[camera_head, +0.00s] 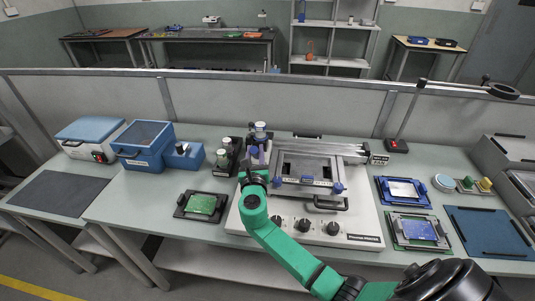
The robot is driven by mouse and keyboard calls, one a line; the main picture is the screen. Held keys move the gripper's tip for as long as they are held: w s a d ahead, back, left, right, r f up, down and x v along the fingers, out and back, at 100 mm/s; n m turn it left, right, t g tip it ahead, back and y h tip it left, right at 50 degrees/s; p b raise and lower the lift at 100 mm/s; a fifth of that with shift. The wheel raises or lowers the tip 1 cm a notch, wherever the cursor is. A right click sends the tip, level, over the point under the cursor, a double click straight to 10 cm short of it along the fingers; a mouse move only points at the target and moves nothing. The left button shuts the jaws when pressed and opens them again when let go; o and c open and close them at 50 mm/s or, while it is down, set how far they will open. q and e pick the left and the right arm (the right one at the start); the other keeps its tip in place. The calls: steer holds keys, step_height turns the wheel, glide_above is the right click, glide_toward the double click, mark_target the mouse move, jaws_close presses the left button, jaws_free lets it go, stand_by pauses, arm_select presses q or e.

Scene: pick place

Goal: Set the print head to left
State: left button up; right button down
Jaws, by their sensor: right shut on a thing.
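The printer (372,218) is a white base in the middle of the bench, with several dark knobs along its front. A grey stencil frame (308,168) with blue knobs lies on it. The print head (255,155) appears to be the upright grey and blue part at the frame's left end, by the rail (335,147). My right arm reaches in from the lower right across the printer's front left. My right gripper (252,174) is at the print head's lower front and shut on a part of it; the wrist hides the exact contact. My left gripper is out of view.
A green board in a black holder (201,205) lies left of the printer, with small bottles (223,158) behind it. Blue boxes (145,143) stand farther left. Blue trays (403,190) and a board fixture (420,231) lie to the right. A low partition (275,98) runs behind.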

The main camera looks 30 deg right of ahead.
steer(key=shift+a, duration=0.2)
steer(key=c, duration=0.7)
jaws_free()
steer(key=shift+w, duration=0.1)
steer(key=shift+o, duration=0.5)
steer(key=shift+w+a, duration=0.1)
steer(key=shift+a, duration=0.05)
steer(key=shift+s+f, duration=0.1)
steer(key=shift+s, duration=0.2)
steer(key=b+v, duration=0.2)
steer(key=v, duration=1.2)
steer(key=shift+a, duration=0.15)
